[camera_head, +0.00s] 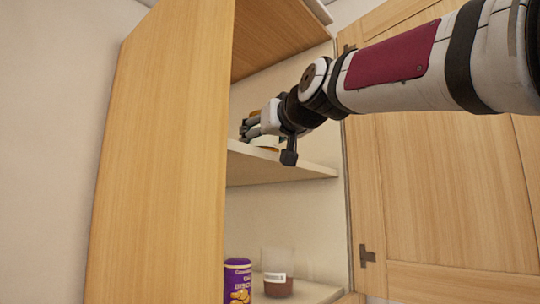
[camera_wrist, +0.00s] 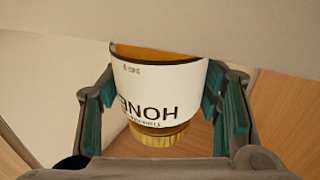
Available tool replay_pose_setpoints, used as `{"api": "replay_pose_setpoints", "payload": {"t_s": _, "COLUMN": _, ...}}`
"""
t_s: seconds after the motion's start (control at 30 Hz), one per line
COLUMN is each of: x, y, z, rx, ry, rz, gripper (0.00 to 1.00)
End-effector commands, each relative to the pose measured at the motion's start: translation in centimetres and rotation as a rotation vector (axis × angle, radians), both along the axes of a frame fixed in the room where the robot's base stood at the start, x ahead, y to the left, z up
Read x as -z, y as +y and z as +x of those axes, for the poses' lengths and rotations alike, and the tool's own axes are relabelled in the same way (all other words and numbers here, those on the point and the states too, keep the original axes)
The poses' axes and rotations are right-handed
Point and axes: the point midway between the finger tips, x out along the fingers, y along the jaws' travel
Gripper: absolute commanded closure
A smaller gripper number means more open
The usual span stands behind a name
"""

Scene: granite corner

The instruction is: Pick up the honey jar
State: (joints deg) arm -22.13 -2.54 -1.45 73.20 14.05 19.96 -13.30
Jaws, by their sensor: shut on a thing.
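The honey jar (camera_wrist: 150,92) fills the middle of the wrist view. It has a white label with dark lettering, amber contents and a gold lid (camera_wrist: 160,135), and its lettering appears upside down there. My gripper (camera_wrist: 160,105) is shut on the jar, with green-padded fingers at its left and right sides. In the head view my gripper (camera_head: 248,128) is inside the open cabinet, at the upper shelf (camera_head: 285,168). The jar is mostly hidden there behind the gripper, and I cannot tell whether it touches the shelf.
A purple can (camera_head: 238,280) and a clear container with brown contents (camera_head: 278,275) stand on the lower shelf (camera_head: 310,292). The cabinet's wooden side panel (camera_head: 165,150) is close on the left. A wooden door (camera_head: 440,190) stands on the right.

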Motion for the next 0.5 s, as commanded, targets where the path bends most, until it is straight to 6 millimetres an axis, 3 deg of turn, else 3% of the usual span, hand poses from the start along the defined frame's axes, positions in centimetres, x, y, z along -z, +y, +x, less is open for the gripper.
{"api": "replay_pose_setpoints", "payload": {"t_s": 0.17, "x": -1.7, "y": 0.0, "z": -0.1, "rx": 0.001, "ry": -0.006, "rz": 0.003, "gripper": 0.91}}
{"api": "replay_pose_setpoints", "payload": {"t_s": 0.5, "x": -7.0, "y": 0.0, "z": -0.1, "rx": 0.000, "ry": -0.007, "rz": 0.002, "gripper": 0.91}}
